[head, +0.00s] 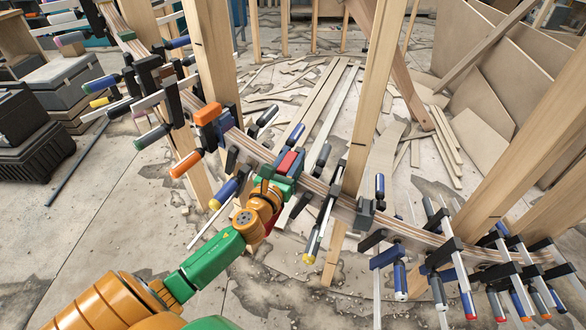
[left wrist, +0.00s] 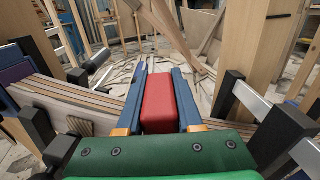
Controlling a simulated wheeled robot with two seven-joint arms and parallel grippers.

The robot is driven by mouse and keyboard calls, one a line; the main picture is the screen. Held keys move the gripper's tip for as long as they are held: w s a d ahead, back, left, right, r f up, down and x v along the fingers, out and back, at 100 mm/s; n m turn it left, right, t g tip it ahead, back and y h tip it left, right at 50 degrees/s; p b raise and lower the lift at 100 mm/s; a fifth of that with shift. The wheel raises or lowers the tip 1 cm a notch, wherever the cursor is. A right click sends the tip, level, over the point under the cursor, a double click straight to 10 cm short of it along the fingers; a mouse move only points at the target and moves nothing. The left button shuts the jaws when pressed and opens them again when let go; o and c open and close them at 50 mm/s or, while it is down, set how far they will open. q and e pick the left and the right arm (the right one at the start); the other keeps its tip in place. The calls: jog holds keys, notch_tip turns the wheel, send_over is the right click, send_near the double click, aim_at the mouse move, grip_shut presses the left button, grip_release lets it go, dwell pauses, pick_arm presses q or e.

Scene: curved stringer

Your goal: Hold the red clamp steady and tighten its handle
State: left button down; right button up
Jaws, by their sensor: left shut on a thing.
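The red clamp shows as a red block (head: 287,163) on the curved wooden stringer in the head view. In the left wrist view the red block (left wrist: 158,104) lies between the two blue fingers of my left gripper (left wrist: 159,76). My left gripper (head: 291,159) reaches in from the lower left and is shut on this red part. Its green body hides the near side of the clamp, and I cannot make out the clamp's handle or bar. My right gripper is not in view.
The laminated stringer (head: 315,186) curves across the scene, with several other clamps close on both sides. An orange clamp (head: 208,114) with an orange handle (head: 187,163) is to the left. Wooden posts (head: 372,90) rise behind. Wood scraps litter the floor beyond.

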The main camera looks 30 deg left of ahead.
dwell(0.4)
pick_arm(q)
notch_tip(320, 180, up, 10)
jog(key=p, duration=0.5)
jog(key=shift+f, duration=0.25)
jog(key=shift+a+f+b, duration=0.25)
jog(key=shift+f+b, duration=0.4)
jog(key=shift+f, duration=0.2)
jog(key=shift+s, duration=0.1)
jog(key=shift+f, duration=0.1)
jog(key=shift+f+b, duration=1.1)
jog(key=shift+f, duration=0.55)
jog(key=shift+f, duration=0.1)
